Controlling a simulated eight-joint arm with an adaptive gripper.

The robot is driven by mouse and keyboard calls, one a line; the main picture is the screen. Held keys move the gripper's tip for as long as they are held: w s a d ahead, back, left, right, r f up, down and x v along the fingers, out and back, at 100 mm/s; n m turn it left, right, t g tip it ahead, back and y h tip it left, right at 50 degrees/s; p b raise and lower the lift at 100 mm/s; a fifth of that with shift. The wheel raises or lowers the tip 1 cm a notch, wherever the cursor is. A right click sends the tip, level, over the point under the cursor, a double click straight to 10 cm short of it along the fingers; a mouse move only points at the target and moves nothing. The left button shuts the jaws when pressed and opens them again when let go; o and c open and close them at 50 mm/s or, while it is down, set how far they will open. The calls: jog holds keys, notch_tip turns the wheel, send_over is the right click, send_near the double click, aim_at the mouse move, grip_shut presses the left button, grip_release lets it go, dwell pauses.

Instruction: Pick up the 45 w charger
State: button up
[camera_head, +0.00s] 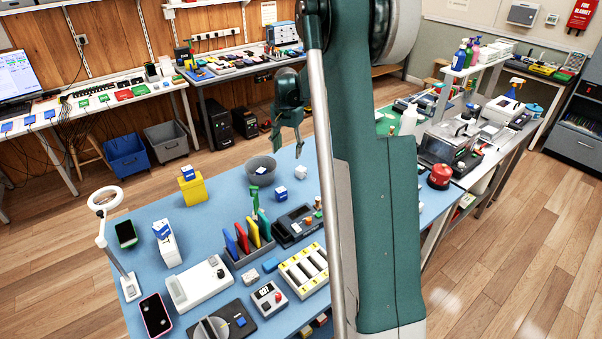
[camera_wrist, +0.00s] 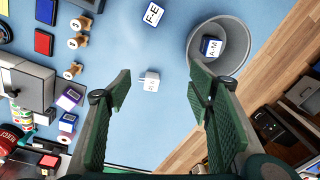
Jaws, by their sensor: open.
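A small white block (camera_wrist: 149,82), which looks like the charger, lies on the blue table top; the faint print on its side is too small to read. In the head view it appears as a white cube (camera_head: 301,171) right of the grey bin. My gripper (camera_wrist: 160,84) is open and empty, and the block shows between its two green fingers, apart from them. In the head view my gripper (camera_head: 287,142) hangs above the far part of the table, higher than the block.
A grey round bin (camera_wrist: 243,45) with a blue-and-white box inside stands right of the block. Another blue-and-white box (camera_wrist: 153,13) lies nearby. A black device (camera_head: 296,226), colored folders (camera_head: 253,232) and a yellow container (camera_head: 193,190) stand on the table (camera_head: 225,212). Bare table surrounds the block.

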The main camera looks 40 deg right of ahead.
aim_at(302, 169)
jog(key=d+f, duration=0.3)
jog(key=w+d+f+m, duration=0.1)
jog(key=d+f, duration=0.2)
jog(key=w+d+f+m+g, duration=0.1)
jog(key=d+f, duration=0.2)
jog(key=shift+w+d+f+p, duration=0.2)
jog(key=shift+f+p, duration=0.05)
jog(key=shift+p, duration=0.15)
jog(key=shift+f, duration=1.25)
jog(key=shift+f+b, duration=0.5)
jog(key=shift+f, duration=2.1)
jog(key=c, duration=1)
